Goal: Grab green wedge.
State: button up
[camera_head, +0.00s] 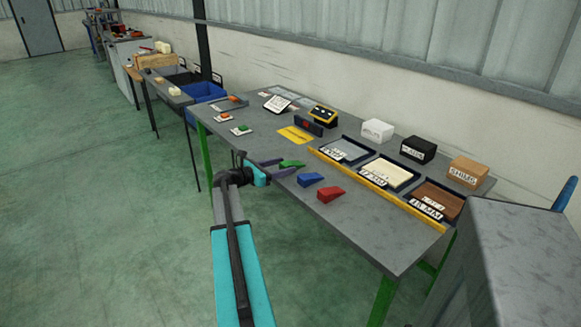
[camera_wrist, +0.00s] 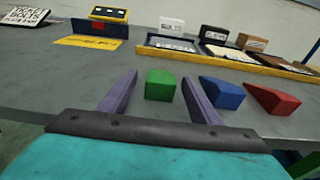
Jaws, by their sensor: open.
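The green wedge (camera_head: 292,163) lies on the grey table near its front edge. In the wrist view the green wedge (camera_wrist: 160,84) sits between the tips of my two purple fingers, with a gap to each side. My gripper (camera_head: 274,167) is open and reaches in over the table's front edge; it also shows in the wrist view (camera_wrist: 160,92). Nothing is held. A blue wedge (camera_head: 310,179) lies just right of my right finger, and it shows in the wrist view (camera_wrist: 222,94). A red wedge (camera_head: 330,194) lies further right.
Behind the wedges a yellow strip (camera_head: 376,190) borders several trays. White (camera_head: 377,130), black (camera_head: 418,150) and tan (camera_head: 468,172) blocks stand at the back. A yellow card (camera_head: 296,135) lies left of the trays. A grey cabinet (camera_head: 530,260) stands at the right front.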

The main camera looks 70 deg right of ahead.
aim_at(293, 163)
jog(key=shift+p+x, duration=0.35)
jog(key=shift+x, duration=2.2)
jog(key=shift+s, duration=0.1)
jog(key=c, duration=1.2)
jog(key=shift+r, duration=0.15)
jog(key=shift+r, duration=0.45)
notch_tip(293, 163, up, 3)
jog(key=shift+s+a+f, duration=0.1)
jog(key=shift+f, duration=0.05)
jog(key=s+a, duration=0.3)
jog(key=a, duration=0.1)
jog(key=s+a+b, duration=0.1)
jog(key=s+a, duration=0.2)
jog(key=a, duration=0.1)
jog(key=s+a+r, duration=0.1)
jog(key=s+a, duration=0.3)
jog(key=shift+a+r, duration=0.1)
